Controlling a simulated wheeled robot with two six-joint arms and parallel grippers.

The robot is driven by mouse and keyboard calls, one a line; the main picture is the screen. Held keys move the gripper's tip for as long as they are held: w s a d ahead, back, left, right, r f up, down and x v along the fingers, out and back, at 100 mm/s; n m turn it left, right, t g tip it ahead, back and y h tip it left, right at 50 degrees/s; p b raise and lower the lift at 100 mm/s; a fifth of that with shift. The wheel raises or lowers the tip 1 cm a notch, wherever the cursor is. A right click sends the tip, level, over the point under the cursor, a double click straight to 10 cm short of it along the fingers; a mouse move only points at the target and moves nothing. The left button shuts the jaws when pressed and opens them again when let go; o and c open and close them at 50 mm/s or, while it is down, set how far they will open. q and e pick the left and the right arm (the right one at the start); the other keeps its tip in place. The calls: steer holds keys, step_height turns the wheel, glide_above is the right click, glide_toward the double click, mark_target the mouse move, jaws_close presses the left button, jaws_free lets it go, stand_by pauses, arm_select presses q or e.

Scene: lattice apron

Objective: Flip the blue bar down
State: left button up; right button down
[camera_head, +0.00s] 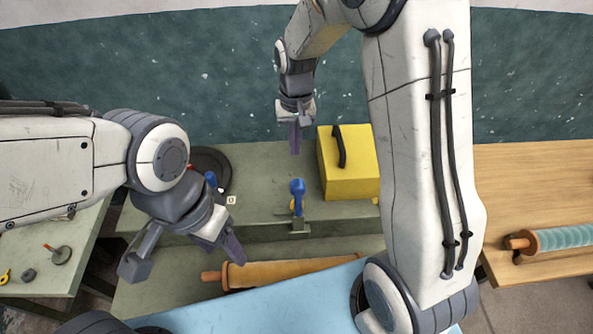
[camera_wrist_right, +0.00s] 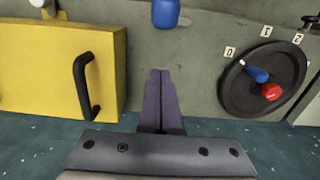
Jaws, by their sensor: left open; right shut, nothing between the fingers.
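The blue bar (camera_head: 297,187) stands up from a small grey-green mount (camera_head: 299,224) on the bench in the head view. Its rounded blue end also shows at the top edge of the right wrist view (camera_wrist_right: 166,13), where the rest is cut off. My right gripper (camera_head: 296,148) is above and beyond the bar, fingers pointing down, apart from it. In the right wrist view its fingers (camera_wrist_right: 160,82) are together with nothing between them. My left gripper (camera_head: 188,255) is open and empty, to the left of the bar and nearer the front.
A yellow box (camera_head: 345,184) with a black handle stands right of the bar. A dark dial (camera_wrist_right: 262,92) with blue and red knobs and number labels is on the bench's left, partly behind my left arm. A tan roller (camera_head: 290,272) lies in front.

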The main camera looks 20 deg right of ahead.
mark_target(298, 205)
steer(key=s+f+p, duration=0.3)
steer(key=s+f, duration=0.1)
steer(key=f, duration=0.1)
steer(key=shift+a+f+p, duration=0.35)
steer(key=shift+f, duration=0.05)
steer(key=shift+a, duration=0.1)
